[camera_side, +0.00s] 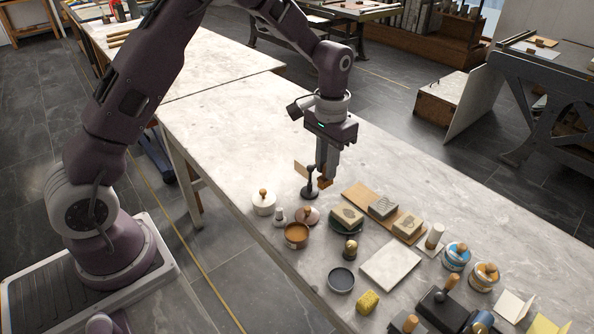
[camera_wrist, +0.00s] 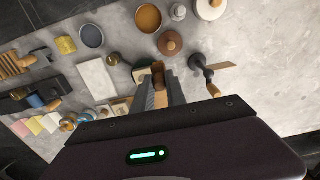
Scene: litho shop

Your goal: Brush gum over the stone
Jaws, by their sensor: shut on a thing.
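My gripper (camera_side: 325,180) points down over the table, beside a small black stand (camera_side: 310,190) with a thin tan piece near its top. It is shut on a small brown wooden piece (camera_wrist: 158,75), possibly the brush; its lower part is hard to make out. An open pot of amber liquid (camera_side: 296,236), which may be gum, stands nearer the front edge; it also shows in the wrist view (camera_wrist: 148,17). A pale flat slab (camera_side: 392,265), perhaps the stone, lies farther right. Small printed blocks (camera_side: 383,207) also look like stone.
A lid with a wooden knob (camera_side: 307,215) and a white lidded jar (camera_side: 263,203) are near the pot. The table's left part is clear.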

